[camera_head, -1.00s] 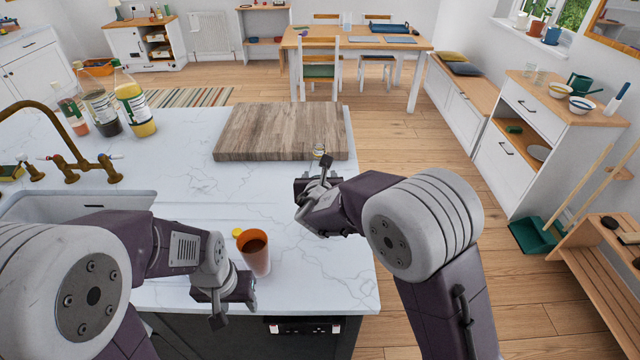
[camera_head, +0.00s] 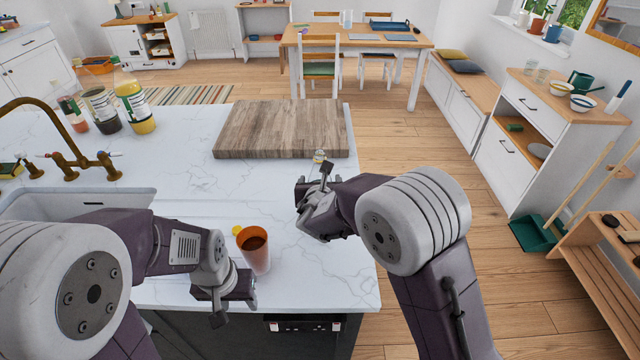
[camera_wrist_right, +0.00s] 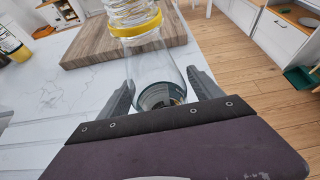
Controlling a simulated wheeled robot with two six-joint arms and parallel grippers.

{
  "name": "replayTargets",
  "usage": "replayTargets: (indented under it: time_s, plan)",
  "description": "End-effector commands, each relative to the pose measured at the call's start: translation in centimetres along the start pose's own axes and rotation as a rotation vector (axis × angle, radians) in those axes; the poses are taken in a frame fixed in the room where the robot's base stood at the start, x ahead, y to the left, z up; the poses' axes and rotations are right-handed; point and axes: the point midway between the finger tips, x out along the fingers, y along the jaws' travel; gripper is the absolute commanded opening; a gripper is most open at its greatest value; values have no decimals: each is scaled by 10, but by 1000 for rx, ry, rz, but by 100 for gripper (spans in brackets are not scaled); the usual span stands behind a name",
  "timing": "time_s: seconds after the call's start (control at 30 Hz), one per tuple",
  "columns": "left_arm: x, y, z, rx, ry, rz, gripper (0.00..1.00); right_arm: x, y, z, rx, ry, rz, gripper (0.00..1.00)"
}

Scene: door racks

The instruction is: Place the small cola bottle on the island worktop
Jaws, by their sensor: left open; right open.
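The island worktop (camera_head: 190,185) is white marble. On its far left stand three labelled bottles: one with reddish contents (camera_head: 73,115), one dark (camera_head: 103,110) and one yellow (camera_head: 135,107). I cannot tell which is the small cola bottle. My right gripper (camera_head: 315,205) is open over the worktop's right part. In the right wrist view, a clear glass vessel with a yellow band (camera_wrist_right: 155,65) stands between its spread fingers (camera_wrist_right: 160,78), its top cut off. My left gripper (camera_head: 225,302) is open at the front edge, beside an orange cup (camera_head: 256,255).
A wooden chopping board (camera_head: 282,128) lies beyond my right gripper. A brass tap (camera_head: 70,165) and sink (camera_head: 80,200) are at left. The worktop between bottles and board is clear.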

Motion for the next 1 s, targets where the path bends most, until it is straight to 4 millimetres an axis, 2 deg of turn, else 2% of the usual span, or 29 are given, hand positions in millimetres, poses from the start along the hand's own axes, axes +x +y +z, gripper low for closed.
replayTargets:
  time_s: [0.03,0.17,0.4,0.6,0.73,1.0]
  plan:
    - [-4,0,0,0,0,0,49,-4,0,4,0,0,1,75]
    - [3,0,0,0,0,0,49,-27,1,2,0,-3,3,75]
    - [5,0,0,0,0,0,49,-82,1,2,1,-3,4,75]
    - [4,0,0,0,0,0,49,-114,1,2,0,-1,3,75]
    - [4,0,0,0,0,0,49,-121,0,2,0,0,1,75]
    - [4,0,0,0,0,0,49,-121,0,1,1,1,-1,75]
